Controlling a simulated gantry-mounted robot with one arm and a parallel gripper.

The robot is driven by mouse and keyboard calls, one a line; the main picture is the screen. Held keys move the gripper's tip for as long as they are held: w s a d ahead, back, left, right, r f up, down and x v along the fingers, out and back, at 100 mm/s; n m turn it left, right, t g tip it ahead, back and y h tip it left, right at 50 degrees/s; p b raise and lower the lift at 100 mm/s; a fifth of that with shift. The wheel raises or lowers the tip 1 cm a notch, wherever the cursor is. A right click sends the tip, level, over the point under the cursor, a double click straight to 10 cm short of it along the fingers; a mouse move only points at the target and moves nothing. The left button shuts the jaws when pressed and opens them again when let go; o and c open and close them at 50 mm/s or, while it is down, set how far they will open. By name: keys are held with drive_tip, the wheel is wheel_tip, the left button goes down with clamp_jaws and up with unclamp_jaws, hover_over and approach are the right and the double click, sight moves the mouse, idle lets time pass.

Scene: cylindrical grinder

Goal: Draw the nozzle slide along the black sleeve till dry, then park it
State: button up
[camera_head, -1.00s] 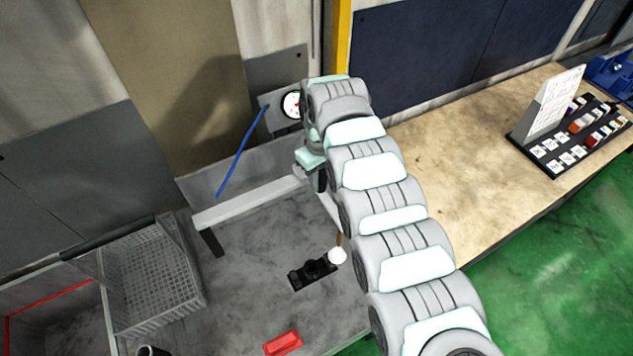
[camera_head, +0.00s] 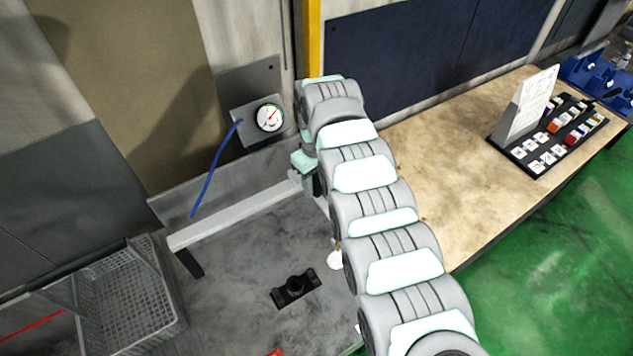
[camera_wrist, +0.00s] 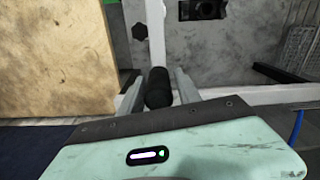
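In the wrist view the two fingers of my gripper (camera_wrist: 159,84) lie on either side of a short black cylinder (camera_wrist: 158,90), close to it. I cannot tell whether they touch it, nor whether it is the black sleeve. A pale bar (camera_wrist: 156,35) runs away from beyond it. In the head view my gripper (camera_head: 318,190) is mostly hidden by my arm, near the right end of a pale rail (camera_head: 235,215). A blue hose (camera_head: 208,180) runs from the gauge panel down to the rail. I cannot make out a nozzle slide for certain.
A round gauge (camera_head: 269,117) is on the wall panel. A black fixture (camera_head: 296,289) and a white ball (camera_head: 335,259) are on the grey surface. A wire basket (camera_head: 125,305) stands at left. A wooden bench (camera_head: 450,165) with a black tray (camera_head: 550,145) is at right.

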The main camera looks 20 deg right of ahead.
drive_tip(key=shift+o, duration=0.9)
wheel_tip(320, 180, up, 11)
drive_tip(key=shift+f+b, duration=0.1)
drive_tip(key=shift+b, duration=1.15)
drive_tip(key=n+p, duration=0.1)
drive_tip(key=p, duration=0.2)
drive_tip(key=shift+s+r+n, duration=0.1)
drive_tip(key=shift+r+n, duration=0.3)
drive_tip(key=shift+n+p, duration=0.5)
drive_tip(key=shift+f+n, duration=0.2)
drive_tip(key=shift+n, duration=0.2)
wheel_tip(320, 180, down, 11)
drive_tip(key=p, duration=0.3)
drive_tip(key=shift+f, duration=0.1)
